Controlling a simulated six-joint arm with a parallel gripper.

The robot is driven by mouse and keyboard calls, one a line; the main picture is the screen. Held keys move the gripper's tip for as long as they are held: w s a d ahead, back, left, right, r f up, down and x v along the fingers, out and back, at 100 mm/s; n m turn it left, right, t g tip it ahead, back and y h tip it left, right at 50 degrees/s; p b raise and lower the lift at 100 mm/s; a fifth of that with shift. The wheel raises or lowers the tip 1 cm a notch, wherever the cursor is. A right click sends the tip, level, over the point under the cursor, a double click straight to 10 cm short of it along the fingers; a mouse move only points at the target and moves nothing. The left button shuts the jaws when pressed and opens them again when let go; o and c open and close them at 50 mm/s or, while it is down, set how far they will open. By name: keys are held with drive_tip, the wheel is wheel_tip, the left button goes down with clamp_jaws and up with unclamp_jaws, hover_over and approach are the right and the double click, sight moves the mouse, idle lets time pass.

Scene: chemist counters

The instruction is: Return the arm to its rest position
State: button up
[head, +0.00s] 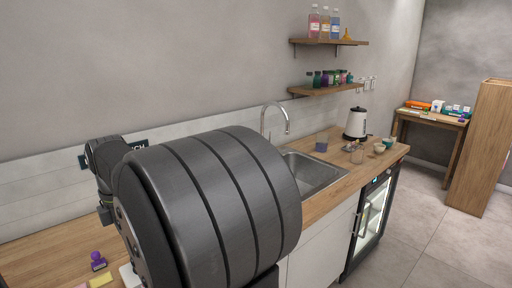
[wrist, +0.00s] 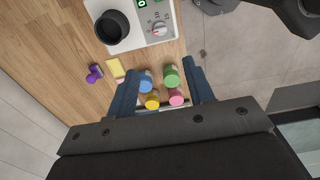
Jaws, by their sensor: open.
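My gripper (wrist: 160,67) shows in the wrist view with its two blue-grey fingers spread wide apart and nothing held between them. Below it, several small coloured containers stand close together: a blue one (wrist: 145,84), a yellow one (wrist: 152,102), a green one (wrist: 171,78) and a pink one (wrist: 176,97). They appear between the fingers in the picture, but I cannot tell how far below they are. In the head view my dark arm fills the foreground, and the gripper cannot be made out there.
A white device with a knob (wrist: 159,29) and a black round vessel (wrist: 112,27) sit on the wooden counter (head: 50,255). A purple stamp (head: 98,261) and yellow pad (head: 101,280) lie nearby. A sink (head: 312,172), tap (head: 275,115) and kettle (head: 356,123) are farther right. Shelves (head: 330,88) hang above.

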wheel_tip(320, 180, down, 16)
drive_tip(key=shift+f, duration=0.15)
idle(0.3)
wheel_tip(320, 180, up, 17)
wheel_tip(320, 180, down, 17)
drive_tip(key=shift+f, duration=0.1)
drive_tip(key=m, duration=0.3)
drive_tip(key=shift+m, duration=0.4)
drive_tip(key=m, duration=0.4)
drive_tip(key=shift+m, duration=0.3)
drive_tip(key=m, duration=0.4)
drive_tip(key=shift+m, duration=2.3)
